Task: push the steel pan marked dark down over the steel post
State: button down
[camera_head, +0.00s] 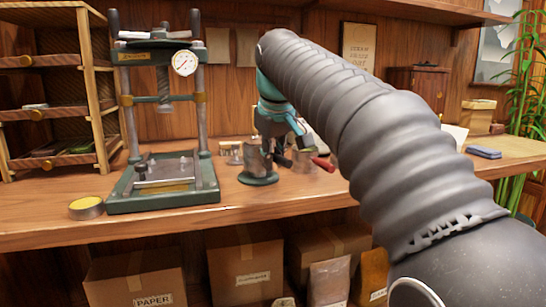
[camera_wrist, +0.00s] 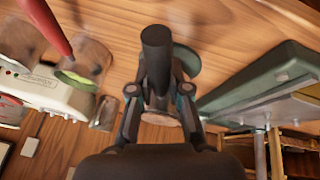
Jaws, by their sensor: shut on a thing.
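My gripper (camera_head: 281,142) is low over the right-middle of the bench, its teal part showing beside my grey arm. In the wrist view my gripper (camera_wrist: 159,72) is shut on a dark, round-sided piece, which I take as the steel pan (camera_wrist: 157,50); its marking cannot be read. In the head view a steel cylinder-like piece (camera_head: 258,160) stands over a round green base (camera_head: 259,179), close to the fingers. I cannot tell if it is the pan, the post or both. The green base (camera_wrist: 187,60) shows partly behind the held piece in the wrist view.
A green press with a gauge (camera_head: 184,63) stands to the left, its base (camera_head: 120,205) near my gripper's side. A tin with yellow contents (camera_head: 86,208) sits at the front left. A red handle (camera_head: 323,164) lies close right. A white device (camera_wrist: 45,92) shows in the wrist view.

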jog(key=shift+f+b, duration=0.65)
jog(key=shift+f, duration=0.45)
dwell(0.6)
jog(key=c, duration=1)
grip_release()
jog(key=shift+c, duration=0.2)
jog(key=shift+r, duration=0.1)
jog(key=a+v, duration=0.1)
jog(key=v, duration=1)
jog(key=s+d+f+m+p, duration=0.2)
jog(key=s+d+f+m, duration=0.1)
jog(key=s+d+f, duration=0.6)
jog(key=s+d+f+m, duration=0.1)
jog(key=s+d+f, duration=0.2)
jog(key=s+f, duration=0.4)
jog(key=s+d+f+m+p, duration=0.1)
jog(key=s+f, duration=0.6)
jog(key=f, duration=0.9)
jog(key=shift+s+d+m+t+h, duration=0.35)
jog(key=shift+d+m, duration=0.45)
jog(key=shift+d, duration=0.3)
